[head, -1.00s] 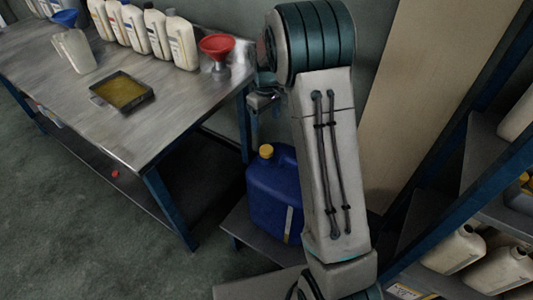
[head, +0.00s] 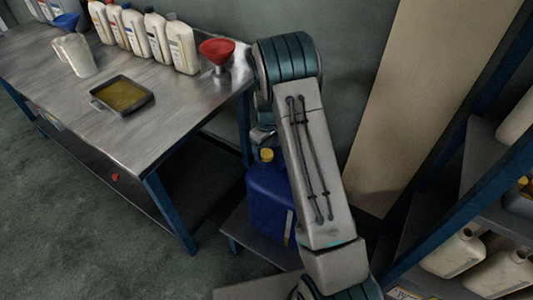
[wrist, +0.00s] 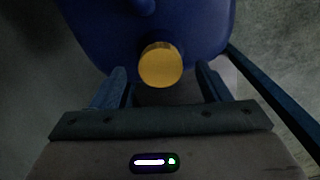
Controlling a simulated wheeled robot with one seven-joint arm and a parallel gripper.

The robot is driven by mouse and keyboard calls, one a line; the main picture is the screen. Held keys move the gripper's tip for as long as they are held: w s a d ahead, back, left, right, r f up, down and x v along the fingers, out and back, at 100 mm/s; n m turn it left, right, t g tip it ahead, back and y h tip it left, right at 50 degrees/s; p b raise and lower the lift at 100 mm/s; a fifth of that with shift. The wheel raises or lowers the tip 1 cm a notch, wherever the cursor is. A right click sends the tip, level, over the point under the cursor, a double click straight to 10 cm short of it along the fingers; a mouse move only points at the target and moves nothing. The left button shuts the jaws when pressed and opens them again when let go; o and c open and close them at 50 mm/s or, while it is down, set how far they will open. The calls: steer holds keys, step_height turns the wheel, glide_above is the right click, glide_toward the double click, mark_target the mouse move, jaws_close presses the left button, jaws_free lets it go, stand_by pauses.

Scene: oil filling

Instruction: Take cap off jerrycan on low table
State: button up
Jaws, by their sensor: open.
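A blue jerrycan (head: 268,200) stands on a low table (head: 246,236) beside the metal workbench. Its yellow cap (head: 267,155) is on at the top. My arm hides the right part of the jerrycan. In the wrist view the yellow cap (wrist: 160,64) sits on the blue jerrycan (wrist: 190,25), centred just beyond my gripper (wrist: 163,80). The two fingers are open, one on each side of the cap's near edge, with gaps on both sides. I cannot tell the height of the fingertips relative to the cap.
The workbench (head: 130,125) at left holds white bottles (head: 182,45), a red funnel (head: 217,50) and a tray of oil (head: 123,95). A blue-framed shelf (head: 440,190) with white containers stands at right. A tan board (head: 420,80) leans at the back wall.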

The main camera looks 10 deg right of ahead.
steer(key=shift+f, duration=0.65)
steer(key=c, duration=1)
steer(key=shift+r, duration=0.1)
steer(key=shift+c, duration=0.2)
